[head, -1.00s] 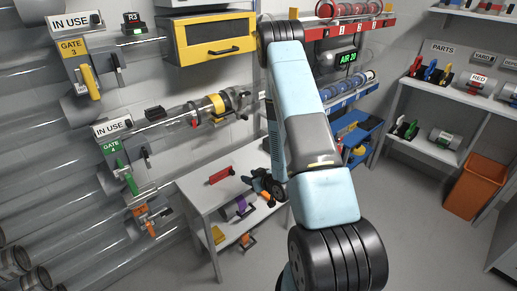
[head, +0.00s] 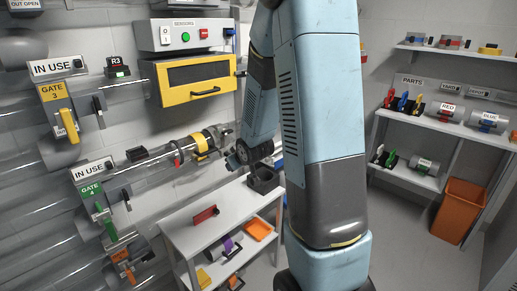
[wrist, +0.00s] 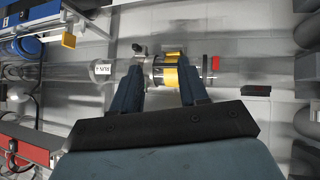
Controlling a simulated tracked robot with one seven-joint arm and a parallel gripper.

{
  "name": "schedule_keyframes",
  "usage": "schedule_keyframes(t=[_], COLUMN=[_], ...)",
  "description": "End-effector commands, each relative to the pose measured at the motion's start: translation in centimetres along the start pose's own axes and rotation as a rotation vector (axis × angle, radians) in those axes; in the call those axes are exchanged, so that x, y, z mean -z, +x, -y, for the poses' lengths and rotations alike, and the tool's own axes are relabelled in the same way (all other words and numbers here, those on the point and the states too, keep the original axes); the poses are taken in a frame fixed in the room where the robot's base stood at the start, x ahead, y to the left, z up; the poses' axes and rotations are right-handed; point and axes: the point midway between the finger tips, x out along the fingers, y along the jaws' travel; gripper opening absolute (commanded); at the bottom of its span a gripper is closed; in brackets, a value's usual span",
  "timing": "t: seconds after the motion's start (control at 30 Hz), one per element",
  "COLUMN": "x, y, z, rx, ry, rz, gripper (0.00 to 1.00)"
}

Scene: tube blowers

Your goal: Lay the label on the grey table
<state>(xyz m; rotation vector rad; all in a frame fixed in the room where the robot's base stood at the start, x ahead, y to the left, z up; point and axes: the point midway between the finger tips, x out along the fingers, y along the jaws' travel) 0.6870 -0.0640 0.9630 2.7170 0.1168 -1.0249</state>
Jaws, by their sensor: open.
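The grey table (head: 222,215) stands below the tubes in the head view, with bare room on its top. White IN USE labels sit above gate 3 (head: 57,68) and gate 4 (head: 92,170). A small white label (wrist: 102,69) with unreadable print shows on the clear tube in the wrist view. I cannot tell which label the task names. My gripper (wrist: 161,72) is open, its fingers on either side of a yellow and silver collar (wrist: 171,72) on the tube; contact is unclear. In the head view my gripper (head: 238,157) is above the table's back edge, partly hidden by my arm.
A red piece (head: 205,214) and a dark open box (head: 263,178) are on the tabletop. An orange tray (head: 258,230) and a purple-banded cylinder (head: 224,248) are lower down. A yellow-framed cabinet (head: 198,78) hangs above the tube. Parts shelves (head: 440,125) and an orange bin (head: 459,210) stand right.

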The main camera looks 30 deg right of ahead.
Motion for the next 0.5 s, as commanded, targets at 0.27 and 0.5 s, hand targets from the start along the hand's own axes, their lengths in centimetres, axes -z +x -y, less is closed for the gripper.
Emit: schedule_keyframes(t=[0.27, 0.5], x=[2.6, 3.4], y=[-7.6, -14.4], z=[-0.1, 0.6], rx=[-0.038, -0.047], ry=[0.046, 0.097], rz=[0.076, 0.145], gripper=[0.44, 0.44])
